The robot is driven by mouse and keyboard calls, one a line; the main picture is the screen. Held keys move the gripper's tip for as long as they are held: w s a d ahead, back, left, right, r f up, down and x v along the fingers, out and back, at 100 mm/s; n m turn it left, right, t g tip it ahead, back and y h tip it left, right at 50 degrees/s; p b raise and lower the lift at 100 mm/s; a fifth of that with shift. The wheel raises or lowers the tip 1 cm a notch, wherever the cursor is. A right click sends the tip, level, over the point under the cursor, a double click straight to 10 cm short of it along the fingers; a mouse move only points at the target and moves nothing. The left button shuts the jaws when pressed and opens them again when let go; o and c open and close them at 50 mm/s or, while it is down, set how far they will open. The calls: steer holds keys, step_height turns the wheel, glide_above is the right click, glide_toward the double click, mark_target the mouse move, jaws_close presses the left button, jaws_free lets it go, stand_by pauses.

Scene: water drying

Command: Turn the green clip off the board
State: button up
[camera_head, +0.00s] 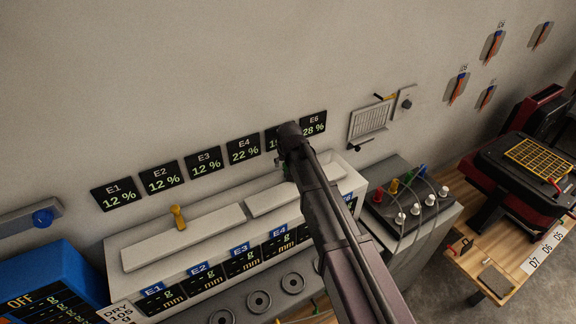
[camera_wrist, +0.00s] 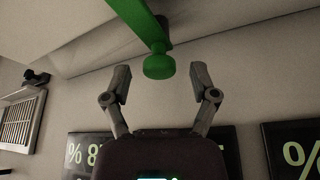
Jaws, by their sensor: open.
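The green clip (camera_wrist: 158,66) shows at the top middle of the wrist view, with a rounded knob at its near end and a flat bar running up out of the frame. My gripper (camera_wrist: 160,75) is open. Its two fingers stand on either side of the knob with a gap on each side, and it holds nothing. In the head view my arm covers most of the clip and the gripper. The white board (camera_head: 190,237) runs along the wall, with a yellow clip (camera_head: 178,217) upright on its left part.
Black percentage signs (camera_head: 203,163) line the wall behind the board. A dark box (camera_head: 395,205) with coloured plugs and cables stands to the right. A wooden bench (camera_head: 475,257) is farther right. A blue unit (camera_head: 55,275) stands at lower left.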

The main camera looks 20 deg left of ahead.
jaws_close()
steer(key=shift+d, duration=0.15)
